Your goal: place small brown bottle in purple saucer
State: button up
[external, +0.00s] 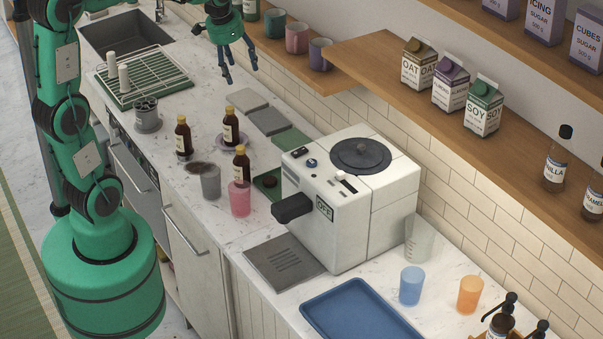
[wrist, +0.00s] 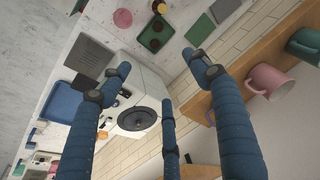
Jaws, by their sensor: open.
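Several small brown bottles with cream labels would match by look; three stand upright on the counter in the external view. One bottle (external: 183,140) is at the left, one (external: 231,128) stands on the purple saucer (external: 219,142), and one (external: 241,167) is in front, behind the pink cup. The front bottle partly covers the saucer's edge. My gripper (external: 240,71) is open and empty, high above the counter near the shelf mugs, apart from every bottle. In the wrist view its blue fingers (wrist: 157,75) are spread, and a bottle top (wrist: 160,7) shows at the upper edge.
A white coffee machine (external: 345,200) stands to the right. A pink cup (external: 240,199) and a grey cup (external: 210,181) stand close to the bottles. Wooden shelves with mugs (external: 297,38) and cartons (external: 484,107) jut out along the wall. A green drying rack (external: 145,82) is at the left.

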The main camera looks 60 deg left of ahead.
jog(key=s+d+r+t, duration=0.1)
jog(key=s+d, duration=0.6)
jog(key=s, duration=0.4)
jog(key=s+d+r+t, duration=0.1)
jog(key=s+d, duration=0.6)
jog(key=s, duration=0.5)
jog(key=shift+s+d+r+n+t+h, duration=0.15)
jog(key=shift+d+n+t+h, duration=0.15)
jog(key=shift+n+h, duration=0.1)
notch_tip(320, 180, down, 13)
jog(key=b, duration=1.3)
